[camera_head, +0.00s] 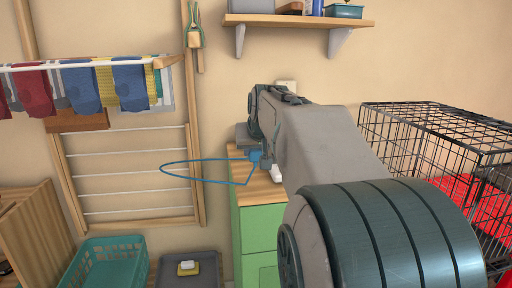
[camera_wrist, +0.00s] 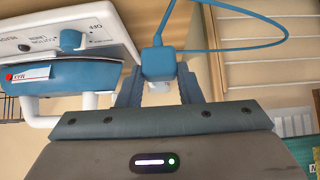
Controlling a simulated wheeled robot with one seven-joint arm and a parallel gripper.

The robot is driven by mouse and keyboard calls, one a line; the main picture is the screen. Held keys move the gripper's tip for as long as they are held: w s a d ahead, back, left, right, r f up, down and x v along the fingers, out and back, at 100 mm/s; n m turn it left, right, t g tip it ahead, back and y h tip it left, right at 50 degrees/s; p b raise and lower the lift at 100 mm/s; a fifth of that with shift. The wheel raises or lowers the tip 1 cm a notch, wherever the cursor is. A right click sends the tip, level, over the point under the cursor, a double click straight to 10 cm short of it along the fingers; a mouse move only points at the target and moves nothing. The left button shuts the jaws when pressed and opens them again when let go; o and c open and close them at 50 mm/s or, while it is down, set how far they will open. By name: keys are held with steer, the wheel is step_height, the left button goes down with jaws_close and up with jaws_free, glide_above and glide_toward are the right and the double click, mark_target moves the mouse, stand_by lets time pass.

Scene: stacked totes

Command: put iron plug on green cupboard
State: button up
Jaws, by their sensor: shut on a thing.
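The blue iron plug (camera_wrist: 158,62) sits between the two fingers of my gripper (camera_wrist: 159,84) in the wrist view, and the fingers are shut on it. A thin blue cord (camera_wrist: 245,50) loops from it. In the head view, the plug (camera_head: 255,157) shows at my gripper (camera_head: 263,162), partly hidden by my arm, with the cord loop hanging to the left. The green cupboard (camera_head: 262,222) with a wooden top stands below and behind my gripper. I cannot tell whether the plug touches the top. A white and blue appliance (camera_wrist: 75,45) is close on the left in the wrist view.
A black wire cage (camera_head: 400,135) stands right of my arm. A wall shelf (camera_head: 300,20) hangs above. A drying rack (camera_head: 135,175) with hanging cloths is at left. A teal basket (camera_head: 105,262) and grey tray (camera_head: 190,268) lie low in front.

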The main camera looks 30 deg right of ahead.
steer(key=shift+f, duration=0.15)
steer(key=shift+f+b, duration=2.15)
steer(key=shift+f, duration=0.65)
steer(key=o, duration=1.2)
steer(key=shift+c, duration=0.2)
steer(key=p+v, duration=0.4)
steer(key=v, duration=1)
steer(key=s+a+f+n+g+y+p, duration=0.1)
steer(key=s+a+f+g+p, duration=0.1)
steer(key=s+a+p, duration=0.4)
steer(key=s+a+f+n+g+y+p, duration=0.1)
steer(key=s+a+p, duration=0.6)
steer(key=p, duration=0.9)
steer(key=s+f+n+g, duration=0.1)
steer(key=s+g, duration=0.1)
steer(key=shift+s+g, duration=0.35)
steer(key=shift+g, duration=0.05)
